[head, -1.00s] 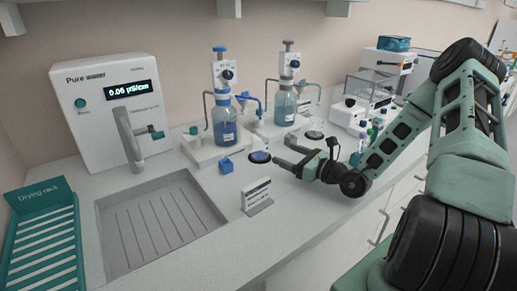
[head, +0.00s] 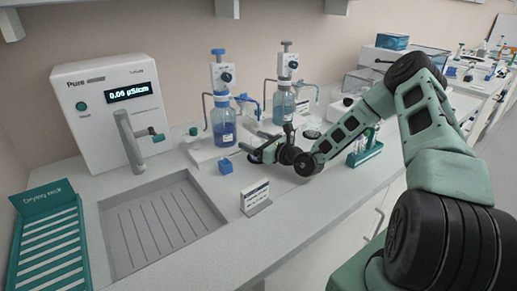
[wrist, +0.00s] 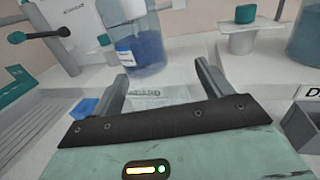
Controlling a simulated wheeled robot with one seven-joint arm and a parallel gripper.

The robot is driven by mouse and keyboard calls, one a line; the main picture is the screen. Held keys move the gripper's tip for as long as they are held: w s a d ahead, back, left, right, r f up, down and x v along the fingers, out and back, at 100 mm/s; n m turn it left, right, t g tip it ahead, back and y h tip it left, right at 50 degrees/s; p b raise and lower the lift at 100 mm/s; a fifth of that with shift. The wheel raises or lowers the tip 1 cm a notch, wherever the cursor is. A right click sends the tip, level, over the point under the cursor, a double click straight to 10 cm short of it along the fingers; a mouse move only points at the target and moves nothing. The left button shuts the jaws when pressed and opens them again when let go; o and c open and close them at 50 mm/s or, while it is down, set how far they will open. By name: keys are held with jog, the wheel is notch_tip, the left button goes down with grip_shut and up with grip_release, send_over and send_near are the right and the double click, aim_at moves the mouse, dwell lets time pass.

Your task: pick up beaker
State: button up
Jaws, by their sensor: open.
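A clear glass beaker (wrist: 162,96) with faint lettering shows between my fingers in the wrist view. Its outline is hard to make out, and in the head view my gripper hides it. My gripper (head: 245,151) is low over the bench in front of the dispenser with the blue bottle. In the wrist view my gripper (wrist: 160,74) is open, with one finger on each side of the beaker. I cannot tell whether either finger touches the glass.
The blue bottle (wrist: 147,45) of the dispenser stands just behind the beaker. A blue cube (head: 225,166) is close by on the left. A sign (head: 256,198) stands in front. The sink (head: 160,225) lies left, and a green tube rack (head: 366,154) stands right of my arm.

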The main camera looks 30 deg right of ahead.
jog(key=c, duration=1.1)
jog(key=shift+o, duration=0.2)
jog(key=shift+r, duration=0.1)
